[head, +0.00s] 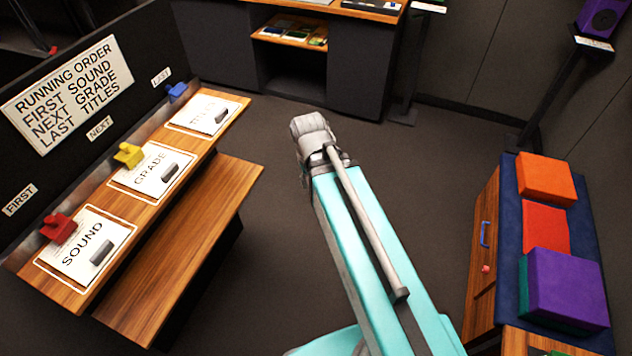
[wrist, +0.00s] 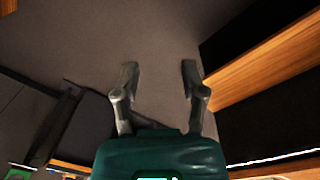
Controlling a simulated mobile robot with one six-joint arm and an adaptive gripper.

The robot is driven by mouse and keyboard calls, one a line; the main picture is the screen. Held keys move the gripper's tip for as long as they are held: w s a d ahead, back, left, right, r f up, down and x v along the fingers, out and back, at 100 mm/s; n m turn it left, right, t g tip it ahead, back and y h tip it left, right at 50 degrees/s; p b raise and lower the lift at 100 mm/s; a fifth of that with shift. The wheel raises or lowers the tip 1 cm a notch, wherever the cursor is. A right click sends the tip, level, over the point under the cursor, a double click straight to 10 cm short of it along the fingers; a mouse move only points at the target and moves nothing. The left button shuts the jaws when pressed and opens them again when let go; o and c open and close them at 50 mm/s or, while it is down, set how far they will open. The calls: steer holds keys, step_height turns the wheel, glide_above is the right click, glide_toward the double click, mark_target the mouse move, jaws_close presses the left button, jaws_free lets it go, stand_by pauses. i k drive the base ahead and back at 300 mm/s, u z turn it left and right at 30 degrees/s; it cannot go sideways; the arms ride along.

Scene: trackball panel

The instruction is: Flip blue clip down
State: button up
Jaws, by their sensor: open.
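The blue clip (head: 177,90) sits at the far end of the wooden shelf's back rail, behind the TITLES card (head: 203,113) and under the LAST label. It is small here, and I cannot tell how far it is tilted. A yellow clip (head: 128,155) and a red clip (head: 58,228) sit nearer along the same rail. In the wrist view my gripper (wrist: 158,72) is open and empty, with its two fingers apart over the dark floor. In the head view my arm reaches out over the floor, right of the shelf and away from the clips; its fingers are not visible there.
The GRADE card (head: 150,170) and SOUND card (head: 88,243) lie on the shelf. A lower wooden bench (head: 190,255) juts out in front. A cabinet with an orange block (head: 545,180) and a purple block (head: 567,285) stands at right. The floor between is clear.

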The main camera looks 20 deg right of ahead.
mark_target(174, 93)
steer(key=z, duration=0.3)
steer(key=i, duration=4.45)
steer(key=z, duration=0.05)
